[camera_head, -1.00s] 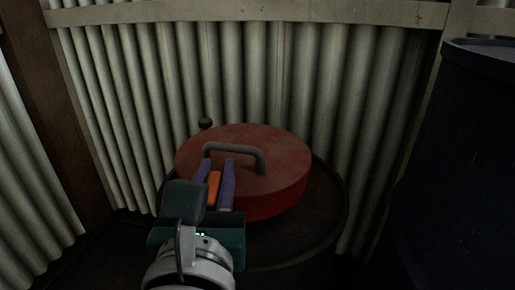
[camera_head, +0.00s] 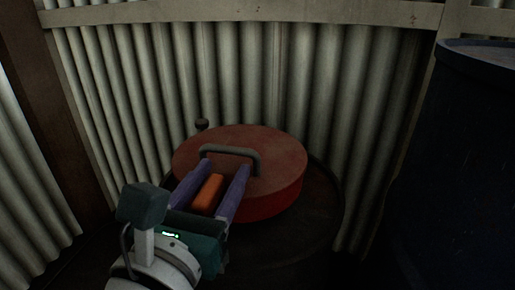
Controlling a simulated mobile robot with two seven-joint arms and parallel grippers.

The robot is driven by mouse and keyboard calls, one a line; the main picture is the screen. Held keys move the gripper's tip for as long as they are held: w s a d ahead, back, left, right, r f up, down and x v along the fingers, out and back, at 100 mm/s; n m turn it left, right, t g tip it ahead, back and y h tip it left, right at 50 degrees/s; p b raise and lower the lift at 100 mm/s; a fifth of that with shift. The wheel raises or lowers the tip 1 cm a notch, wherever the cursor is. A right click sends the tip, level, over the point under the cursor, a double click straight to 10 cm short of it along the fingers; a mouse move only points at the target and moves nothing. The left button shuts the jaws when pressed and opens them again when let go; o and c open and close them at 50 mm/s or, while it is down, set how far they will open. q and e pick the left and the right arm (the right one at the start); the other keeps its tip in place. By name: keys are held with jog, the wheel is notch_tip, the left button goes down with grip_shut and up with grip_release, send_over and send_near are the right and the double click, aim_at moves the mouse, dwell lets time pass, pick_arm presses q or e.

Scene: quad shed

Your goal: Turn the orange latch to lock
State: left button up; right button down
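The orange latch (camera_head: 208,194) is a small block at the near left edge of a round red lid (camera_head: 277,160). My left gripper (camera_head: 225,167) reaches in from below with its two purple fingers on either side of the latch. The fingers are apart, with the latch showing between them. I cannot tell whether either finger touches it. The fingertips lie near the lid's grey handle (camera_head: 232,151). The latch's near end is partly hidden by the gripper body. My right gripper is not in view.
The lid sits on a dark drum (camera_head: 318,210). A dark knob (camera_head: 202,124) stands behind the lid. Corrugated metal walls (camera_head: 270,75) close off the back and left. A large dark blue barrel (camera_head: 455,160) stands at the right.

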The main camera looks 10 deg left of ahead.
aim_at(197, 212)
pick_arm(q)
jog(key=shift+s, duration=0.1)
jog(key=s+p, duration=0.1)
jog(key=s, duration=0.8)
jog(key=shift+s+a, duration=0.2)
jog(key=shift+s, duration=0.2)
